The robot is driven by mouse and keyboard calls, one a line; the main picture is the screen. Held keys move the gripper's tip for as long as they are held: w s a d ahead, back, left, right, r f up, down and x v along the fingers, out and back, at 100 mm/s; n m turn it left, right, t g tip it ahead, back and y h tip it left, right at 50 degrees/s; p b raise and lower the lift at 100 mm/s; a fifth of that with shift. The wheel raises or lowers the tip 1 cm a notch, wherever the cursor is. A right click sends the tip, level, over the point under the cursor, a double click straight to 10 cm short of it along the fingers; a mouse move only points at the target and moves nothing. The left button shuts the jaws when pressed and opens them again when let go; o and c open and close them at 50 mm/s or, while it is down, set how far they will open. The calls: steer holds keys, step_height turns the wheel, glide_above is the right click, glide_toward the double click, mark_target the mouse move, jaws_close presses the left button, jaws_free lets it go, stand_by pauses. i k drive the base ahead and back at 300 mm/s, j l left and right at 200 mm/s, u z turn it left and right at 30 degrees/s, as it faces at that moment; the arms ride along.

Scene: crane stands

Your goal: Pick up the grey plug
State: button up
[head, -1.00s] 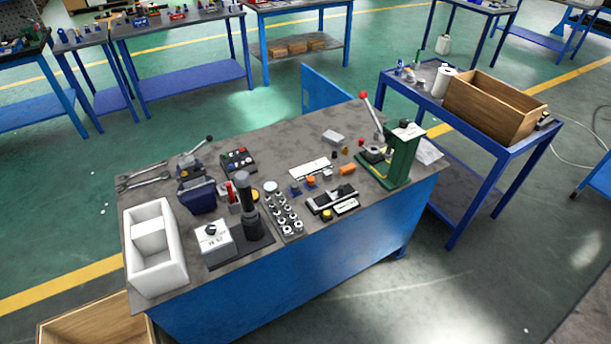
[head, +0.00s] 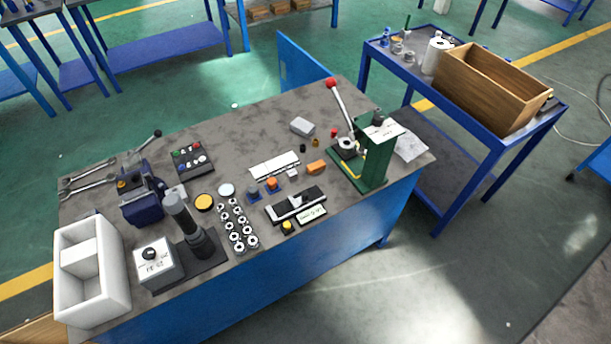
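Several small pieces lie in the middle of the blue workbench's grey top (head: 235,125). A dark grey-blue piece (head: 253,193) stands beside an orange-topped piece (head: 272,185). A small light grey piece (head: 293,173) lies between the white strip and an orange block. A larger pale grey block (head: 302,126) lies farther back. I cannot tell for certain which of these is the grey plug; the dark grey-blue piece looks most like one. My gripper is not in view.
A green press (head: 377,155) with a red-knobbed lever stands to the right. A black-and-white rail device (head: 296,204) lies in front of the small pieces. A rack of metal rings (head: 237,226), a dark column (head: 188,225) and a white bin (head: 92,270) stand left. The back middle is mostly clear.

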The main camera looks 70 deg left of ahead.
mark_target(253, 192)
steer(key=j+z, duration=0.1)
steer(key=z, duration=0.6)
steer(key=j+z, duration=0.15)
steer(key=z, duration=0.55)
steer(key=j+z, duration=0.15)
steer(key=z, duration=1.2)
steer(key=k+z, duration=0.15)
steer(key=z, duration=0.55)
steer(key=k+z, duration=0.1)
steer(key=z, duration=0.6)
steer(key=k+z, duration=0.1)
steer(key=z, duration=0.6)
steer(key=k+z, duration=0.1)
steer(key=z, duration=0.55)
steer(key=l+z, duration=0.15)
steer(key=z, duration=0.35)
steer(key=l+z, duration=0.15)
steer(key=z, duration=0.35)
steer(key=l+z, duration=0.15)
steer(key=z, duration=0.35)
steer(key=i+l+z, duration=0.1)
steer(key=z, duration=0.4)
